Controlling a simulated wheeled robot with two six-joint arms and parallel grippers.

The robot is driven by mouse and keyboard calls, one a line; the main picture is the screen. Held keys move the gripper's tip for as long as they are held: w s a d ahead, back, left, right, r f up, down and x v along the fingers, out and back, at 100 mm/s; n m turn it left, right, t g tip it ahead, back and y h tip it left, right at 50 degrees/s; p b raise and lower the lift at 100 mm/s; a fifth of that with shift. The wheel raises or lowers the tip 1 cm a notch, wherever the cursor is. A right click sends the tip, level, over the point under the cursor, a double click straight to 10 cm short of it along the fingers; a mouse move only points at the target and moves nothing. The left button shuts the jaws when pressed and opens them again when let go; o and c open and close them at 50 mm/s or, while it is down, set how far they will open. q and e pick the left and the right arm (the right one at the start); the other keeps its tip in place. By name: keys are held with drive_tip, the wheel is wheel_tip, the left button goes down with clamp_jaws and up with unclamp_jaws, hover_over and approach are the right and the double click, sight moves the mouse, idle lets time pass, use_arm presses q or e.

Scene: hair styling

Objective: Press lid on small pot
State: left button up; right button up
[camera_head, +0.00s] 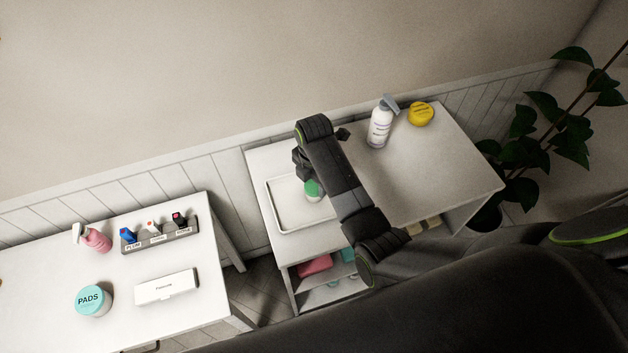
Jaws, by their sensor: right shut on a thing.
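A small pot (314,197) with a white body stands in the white tray on the middle cabinet. A green lid (312,187) shows at its top; whether it is fully seated cannot be told. My right arm reaches in from the lower right and partly covers both. My right gripper (303,168) is down at the pot, shut on the green lid as far as I can tell; its fingertips are mostly hidden. My left gripper is not in view.
The tray (285,228) has bare room around the pot. A white spray bottle (380,127) and yellow tub (420,114) stand on the cabinet top to the right. The left table holds a pads jar (94,301), white case (166,287), pink spray bottle (95,239) and bottle rack (160,239).

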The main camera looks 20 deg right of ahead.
drive_tip(key=shift+f, duration=0.55)
idle(1.1)
drive_tip(key=o, duration=1)
drive_tip(key=shift+o, duration=0.2)
drive_tip(key=o, duration=0.4)
drive_tip(key=shift+o, duration=0.2)
drive_tip(key=shift+r, duration=0.15)
drive_tip(key=shift+r, duration=2.85)
